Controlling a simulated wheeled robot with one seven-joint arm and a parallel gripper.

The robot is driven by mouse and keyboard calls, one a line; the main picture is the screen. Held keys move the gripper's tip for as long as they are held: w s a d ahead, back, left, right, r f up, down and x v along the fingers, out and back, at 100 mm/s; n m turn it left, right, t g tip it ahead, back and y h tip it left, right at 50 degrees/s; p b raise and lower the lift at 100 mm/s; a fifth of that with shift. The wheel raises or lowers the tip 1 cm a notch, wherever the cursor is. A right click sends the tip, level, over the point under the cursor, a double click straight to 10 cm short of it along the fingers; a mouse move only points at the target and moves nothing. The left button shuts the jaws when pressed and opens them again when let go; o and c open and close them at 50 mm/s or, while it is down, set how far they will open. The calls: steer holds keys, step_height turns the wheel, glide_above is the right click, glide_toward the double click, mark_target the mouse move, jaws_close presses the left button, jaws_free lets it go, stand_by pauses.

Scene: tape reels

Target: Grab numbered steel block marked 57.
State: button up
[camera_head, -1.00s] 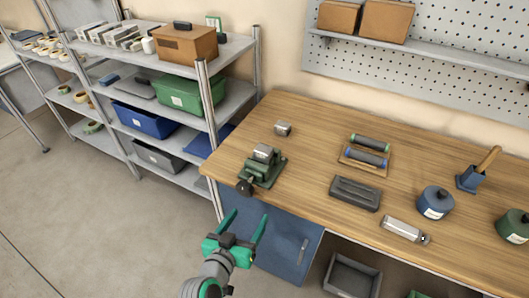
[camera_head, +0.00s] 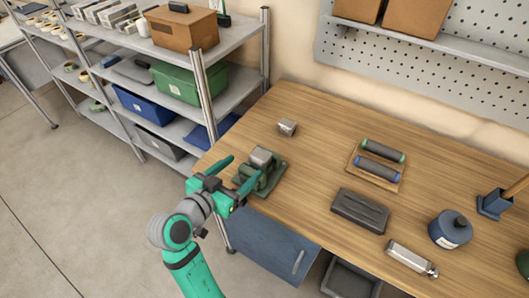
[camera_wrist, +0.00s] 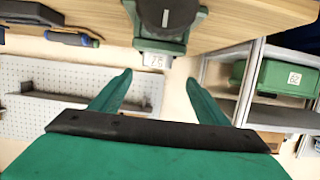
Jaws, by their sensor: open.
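A small grey steel block (camera_head: 262,156) sits in the jaws of a green vise (camera_head: 270,180) at the table's left corner. In the wrist view the block (camera_wrist: 154,61) shows a white face with dark upside-down digits, too small to read surely. It lies beyond and between my fingertips, under the green vise body (camera_wrist: 173,38) in that picture. A second grey steel block (camera_head: 287,127) stands on the table behind the vise; its number is not readable. My gripper (camera_head: 241,175) is open and empty, in front of the vise, with its fingers pointing at the vise.
The wooden table (camera_head: 320,180) also holds a rack with two rollers (camera_head: 378,165), a dark grey case (camera_head: 360,210), a silver block-like tool (camera_head: 410,260) and a blue canister (camera_head: 450,230). A metal shelf with bins (camera_head: 185,82) stands at the left. Bare tabletop lies right of the vise.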

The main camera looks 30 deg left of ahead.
mark_target(261, 153)
steer(key=x, duration=0.9)
steer(key=shift+d+r, duration=0.15)
steer(key=shift+d, duration=0.25)
steer(key=shift+w, duration=0.5)
steer(key=c, duration=1.4)
